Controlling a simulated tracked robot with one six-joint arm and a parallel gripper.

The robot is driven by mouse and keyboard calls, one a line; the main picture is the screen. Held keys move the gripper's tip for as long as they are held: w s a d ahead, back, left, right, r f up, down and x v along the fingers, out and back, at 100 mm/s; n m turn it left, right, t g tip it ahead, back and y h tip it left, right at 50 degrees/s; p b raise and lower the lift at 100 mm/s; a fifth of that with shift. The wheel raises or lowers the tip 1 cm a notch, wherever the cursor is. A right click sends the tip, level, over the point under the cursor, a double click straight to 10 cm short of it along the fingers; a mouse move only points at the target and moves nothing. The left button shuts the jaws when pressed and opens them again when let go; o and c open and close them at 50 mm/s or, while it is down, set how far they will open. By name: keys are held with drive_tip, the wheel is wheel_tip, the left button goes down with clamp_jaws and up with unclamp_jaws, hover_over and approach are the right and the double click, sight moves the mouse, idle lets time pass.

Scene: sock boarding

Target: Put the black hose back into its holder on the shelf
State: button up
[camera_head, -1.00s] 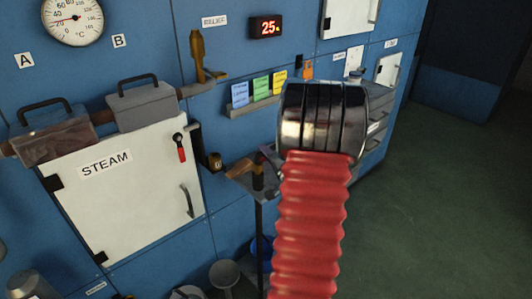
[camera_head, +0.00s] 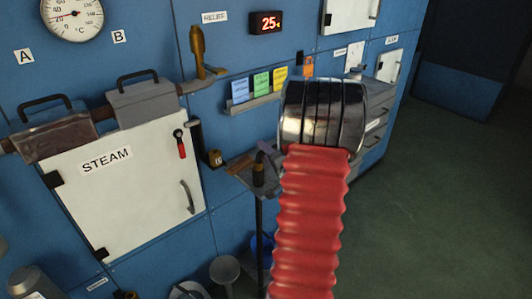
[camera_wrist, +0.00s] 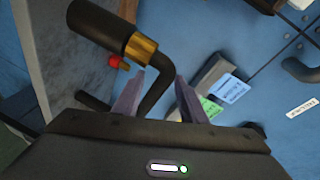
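In the wrist view the black hose (camera_wrist: 158,92) bends down from beside a thick black grip with a brass collar (camera_wrist: 142,46). My gripper (camera_wrist: 160,75) has its two purple-grey fingers spread apart. The hose passes through the space between them, with some gap showing, and I see no firm grip on it. In the head view a dark upright piece with a brown band (camera_head: 258,175) stands at the small shelf (camera_head: 238,166). My gripper there is mostly hidden behind my red sleeve. I cannot make out the holder clearly.
The blue panel wall carries a white STEAM door (camera_head: 125,200), a brass valve (camera_head: 197,45) and a rack (camera_head: 252,105) with coloured cards. Grey buckets stand low near the wall, including a funnel-shaped one (camera_head: 224,270). The green floor (camera_head: 430,200) at right is clear.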

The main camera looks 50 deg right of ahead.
drive_tip(key=shift+s, duration=0.15)
drive_tip(key=v, duration=1.3)
drive_tip(key=shift+s, duration=0.2)
drive_tip(key=shift+w+a, duration=0.1)
drive_tip(key=shift+a, duration=0.1)
idle(0.6)
drive_tip(key=w+a+r+n+g+y, duration=0.1)
drive_tip(key=w+a+r+n+g, duration=0.15)
drive_tip(key=w+a+n, duration=0.4)
drive_tip(key=w+a+r+n+g, duration=0.2)
drive_tip(key=w+a+r+n, duration=0.15)
drive_tip(key=a, duration=0.55)
drive_tip(key=s+a+r+n+g+y, duration=0.1)
drive_tip(key=s+a, duration=0.5)
drive_tip(key=a, duration=0.8)
drive_tip(key=s+a+r+n+g+y, duration=0.1)
drive_tip(key=s+a+n+g+y, duration=0.2)
drive_tip(key=a, duration=1.1)
drive_tip(key=s+n+y, duration=0.2)
drive_tip(key=s+n, duration=0.1)
drive_tip(key=n, duration=0.2)
drive_tip(key=shift+r, duration=0.25)
